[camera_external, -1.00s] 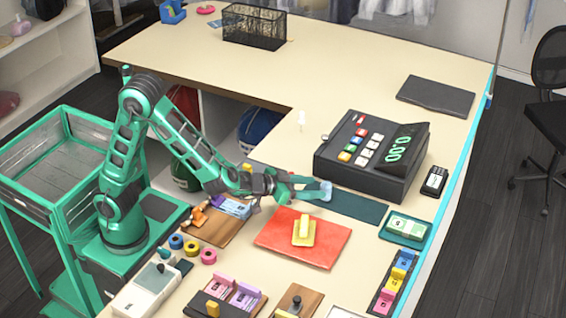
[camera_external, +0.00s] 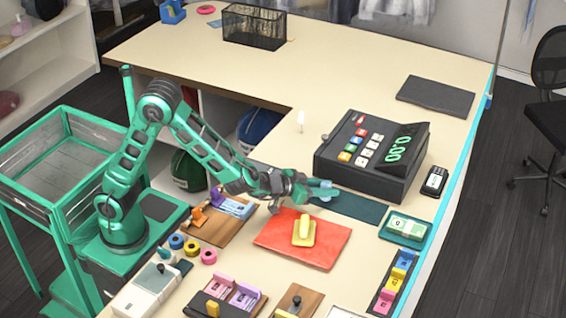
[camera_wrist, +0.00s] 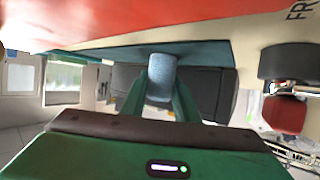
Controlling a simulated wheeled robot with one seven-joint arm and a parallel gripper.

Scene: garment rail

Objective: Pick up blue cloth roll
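The blue cloth roll (camera_external: 324,189) is small and light blue, at the tip of my gripper (camera_external: 312,190), above or at the dark teal mat (camera_external: 355,207) in front of the cash register. In the wrist view the roll (camera_wrist: 161,78) sits between the two green fingers of my gripper (camera_wrist: 160,100). The fingers appear to press on its two sides, so the gripper looks shut on it. The lower part of the roll is hidden behind the fingers. I cannot tell how far it is from the mat.
The cash register (camera_external: 370,155) stands just behind the mat. A red mat (camera_external: 280,243) with a yellow block (camera_external: 304,230) lies in front. A wooden tray with cards (camera_external: 213,227) is left of it. The back of the counter (camera_external: 330,70) is mostly clear.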

